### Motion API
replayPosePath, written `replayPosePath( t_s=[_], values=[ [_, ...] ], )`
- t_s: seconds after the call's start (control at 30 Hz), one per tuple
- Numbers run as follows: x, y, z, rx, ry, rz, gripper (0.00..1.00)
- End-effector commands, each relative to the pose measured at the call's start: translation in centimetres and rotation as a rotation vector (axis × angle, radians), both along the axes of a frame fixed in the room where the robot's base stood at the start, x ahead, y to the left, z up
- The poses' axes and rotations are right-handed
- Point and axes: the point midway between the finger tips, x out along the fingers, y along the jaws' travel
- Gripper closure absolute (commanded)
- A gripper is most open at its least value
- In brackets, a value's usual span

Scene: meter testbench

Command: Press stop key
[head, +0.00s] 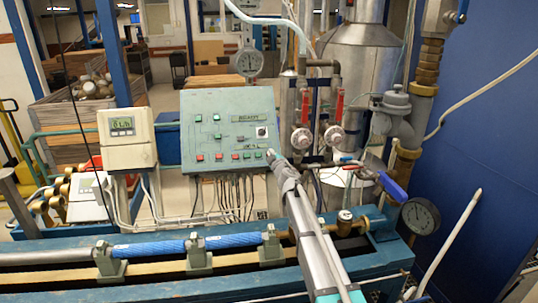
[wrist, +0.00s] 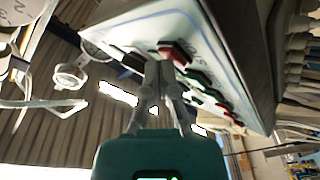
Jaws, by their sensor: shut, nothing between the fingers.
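The grey-green control panel (head: 222,108) stands in the middle of the head view, with a row of small keys along its lower edge. Two red keys (head: 200,157) sit at the left of that row, with darker and green keys (head: 248,155) to their right. My gripper (head: 271,156) is shut and empty, its tips at the panel's lower right corner. In the wrist view, the shut fingertips (wrist: 160,64) are right by a red key (wrist: 173,51); I cannot tell whether they touch it. The key labels are too small to read, so I cannot tell which is the stop key.
Cables hang below the panel. A white meter box (head: 127,138) stands left of it, and red-handled valves (head: 302,139) and pipes stand close on the right. A blue pipe (head: 200,244) runs along the bench (head: 60,280) in front. A pressure gauge (head: 420,215) is at the right.

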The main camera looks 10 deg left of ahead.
Motion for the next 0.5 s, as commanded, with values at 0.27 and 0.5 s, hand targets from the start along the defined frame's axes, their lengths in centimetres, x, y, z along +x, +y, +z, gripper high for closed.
replayPosePath(
  t_s=[0.27, 0.5],
  values=[
    [-0.83, -0.24, 0.83, 0.0, 0.0, 0.0, 1.0],
    [-0.97, -0.27, 0.9, 0.0, 0.0, 0.0, 1.0]
  ],
)
